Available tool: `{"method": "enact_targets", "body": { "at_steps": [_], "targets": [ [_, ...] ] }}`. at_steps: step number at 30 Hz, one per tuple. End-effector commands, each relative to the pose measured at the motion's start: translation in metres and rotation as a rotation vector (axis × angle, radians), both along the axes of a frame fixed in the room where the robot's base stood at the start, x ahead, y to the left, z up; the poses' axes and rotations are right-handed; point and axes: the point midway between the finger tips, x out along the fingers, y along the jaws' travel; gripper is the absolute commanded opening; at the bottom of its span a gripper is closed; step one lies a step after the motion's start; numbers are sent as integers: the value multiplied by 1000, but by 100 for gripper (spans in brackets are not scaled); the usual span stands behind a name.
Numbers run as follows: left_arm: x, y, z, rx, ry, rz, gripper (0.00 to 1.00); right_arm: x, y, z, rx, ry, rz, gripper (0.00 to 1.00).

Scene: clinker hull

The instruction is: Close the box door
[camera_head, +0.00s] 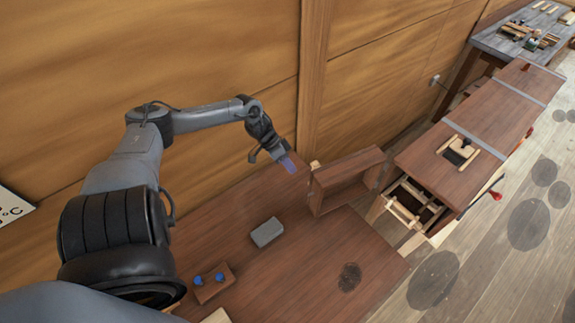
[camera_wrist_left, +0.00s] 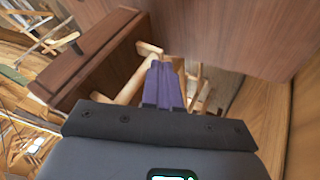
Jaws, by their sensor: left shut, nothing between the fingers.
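The long brown wooden box (camera_head: 465,150) stands at right, and its near end is open with pale wooden slats (camera_head: 410,205) inside. The door (camera_head: 345,180), a deep brown wooden frame, stands swung out from that end over the table. My left gripper (camera_head: 287,163) is shut and empty, with purple fingers, to the left of the door and apart from it in the head view. The shut fingers (camera_wrist_left: 165,85) also show in the left wrist view, with a brown wooden panel (camera_wrist_left: 105,60), likely the door, at upper left. My right gripper is not in view.
The brown table (camera_head: 300,265) holds a grey block (camera_head: 267,232) and a wooden piece with blue knobs (camera_head: 212,283). A wooden wall (camera_head: 230,60) rises close behind my left arm. A grey workbench (camera_head: 520,40) with tools stands at the far right.

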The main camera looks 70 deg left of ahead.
Motion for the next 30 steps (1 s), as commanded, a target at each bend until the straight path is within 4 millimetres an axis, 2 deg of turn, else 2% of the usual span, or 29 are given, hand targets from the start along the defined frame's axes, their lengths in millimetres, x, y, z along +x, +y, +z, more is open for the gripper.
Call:
{"method": "enact_targets", "body": {
  "at_steps": [12, 15, 21, 30],
  "targets": [
    [30, -33, -56, -3, -2, 0, 0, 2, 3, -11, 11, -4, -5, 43],
    [29, -49, -51, -3, 0, -4, 0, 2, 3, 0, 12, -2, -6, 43],
    [30, -65, -53, -2, 1, -1, 0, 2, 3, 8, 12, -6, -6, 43],
    [31, -71, -54, -1, -1, -2, 0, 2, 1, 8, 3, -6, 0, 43]
  ]
}}
